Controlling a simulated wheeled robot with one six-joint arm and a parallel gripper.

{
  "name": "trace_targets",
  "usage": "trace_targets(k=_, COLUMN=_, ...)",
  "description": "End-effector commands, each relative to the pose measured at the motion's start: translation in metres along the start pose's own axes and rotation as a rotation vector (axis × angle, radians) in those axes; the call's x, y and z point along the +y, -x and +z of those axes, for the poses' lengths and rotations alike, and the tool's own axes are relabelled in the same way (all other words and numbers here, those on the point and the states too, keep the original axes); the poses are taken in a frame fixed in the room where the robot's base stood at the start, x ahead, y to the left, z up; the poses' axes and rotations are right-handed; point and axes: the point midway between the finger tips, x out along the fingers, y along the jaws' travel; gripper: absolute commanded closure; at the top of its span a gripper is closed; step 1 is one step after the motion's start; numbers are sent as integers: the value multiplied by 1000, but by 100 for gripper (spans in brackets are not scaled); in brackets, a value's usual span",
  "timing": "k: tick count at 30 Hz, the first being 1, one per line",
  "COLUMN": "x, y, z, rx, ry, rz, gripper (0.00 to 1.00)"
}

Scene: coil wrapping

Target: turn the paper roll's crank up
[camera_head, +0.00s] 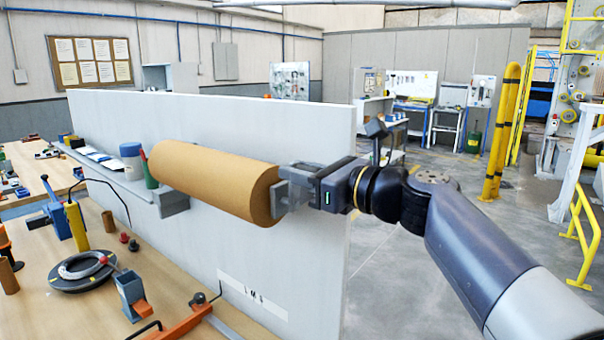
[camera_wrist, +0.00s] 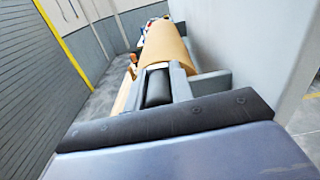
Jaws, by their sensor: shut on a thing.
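The brown paper roll (camera_head: 215,180) lies level along the pale upright panel, with its near right end at my gripper (camera_head: 290,188). In the wrist view the roll (camera_wrist: 166,48) extends away beyond the fingers. My gripper (camera_wrist: 157,88) is shut on a dark, rounded grip, which appears to be the crank's handle (camera_wrist: 157,86). The grip lies between the two grey fingers. The rest of the crank is hidden by my gripper and the roll's end in the head view, so its angle cannot be told.
The pale panel (camera_head: 320,130) stands close beside the roll. The wooden bench (camera_head: 85,318) below carries a round black-and-grey piece (camera_head: 85,270) and several tools. Open floor (camera_head: 400,270) lies right of the panel.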

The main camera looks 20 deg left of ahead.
Motion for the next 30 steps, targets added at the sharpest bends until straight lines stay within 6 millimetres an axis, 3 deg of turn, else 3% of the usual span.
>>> trace_targets(k=10, x=4, y=0, z=1, rx=-1, ry=83, rz=-5, gripper=100)
trace_targets(k=11, x=4, y=0, z=1, rx=-1, ry=83, rz=-5, gripper=78)
trace_targets(k=18, x=4, y=0, z=1, rx=-1, ry=82, rz=-3, gripper=58)
trace_targets(k=26, x=4, y=1, z=1, rx=-1, ry=81, rz=-3, gripper=57)
trace_targets(k=30, x=3, y=13, z=0, rx=-2, ry=82, rz=-6, gripper=57)
